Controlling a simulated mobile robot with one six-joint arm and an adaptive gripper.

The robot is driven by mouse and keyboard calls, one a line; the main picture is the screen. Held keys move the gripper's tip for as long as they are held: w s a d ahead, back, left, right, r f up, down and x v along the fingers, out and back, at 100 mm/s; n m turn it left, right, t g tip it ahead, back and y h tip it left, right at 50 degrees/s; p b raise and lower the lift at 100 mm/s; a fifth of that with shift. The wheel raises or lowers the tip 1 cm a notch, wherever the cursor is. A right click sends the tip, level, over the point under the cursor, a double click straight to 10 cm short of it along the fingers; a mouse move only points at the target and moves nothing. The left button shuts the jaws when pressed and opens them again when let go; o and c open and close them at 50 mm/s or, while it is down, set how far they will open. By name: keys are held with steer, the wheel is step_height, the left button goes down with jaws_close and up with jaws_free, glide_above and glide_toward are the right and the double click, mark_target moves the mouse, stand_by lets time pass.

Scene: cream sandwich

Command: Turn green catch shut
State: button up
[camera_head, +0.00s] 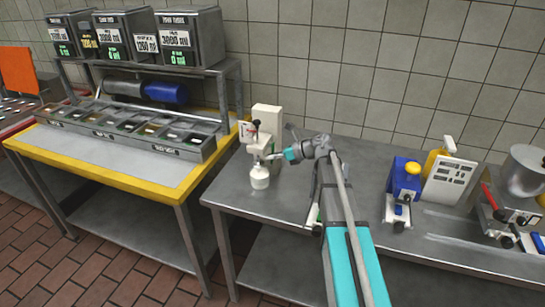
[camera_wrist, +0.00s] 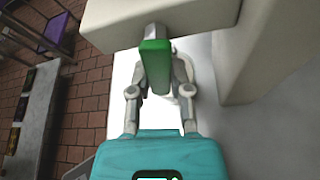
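The green catch (camera_wrist: 155,65) hangs under the cream-coloured head of a machine in the wrist view. My gripper (camera_wrist: 161,75) has its two grey fingers close in on either side of the catch, shut on it. The fingertips are partly hidden by the catch. In the head view, my gripper (camera_head: 278,156) reaches left to the cream machine (camera_head: 265,122) at the left end of the steel table; the catch is too small to make out there.
A white container (camera_head: 260,178) stands under the machine's head. A blue and yellow dispenser (camera_head: 405,178), a white sign (camera_head: 450,180) and a metal pot (camera_head: 525,168) stand farther right on the steel table (camera_head: 265,205). A yellow-edged table (camera_head: 120,180) with trays is at left.

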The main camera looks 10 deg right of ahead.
steer(key=o, duration=0.4)
steer(key=shift+c, duration=0.2)
steer(key=shift+n, duration=0.3)
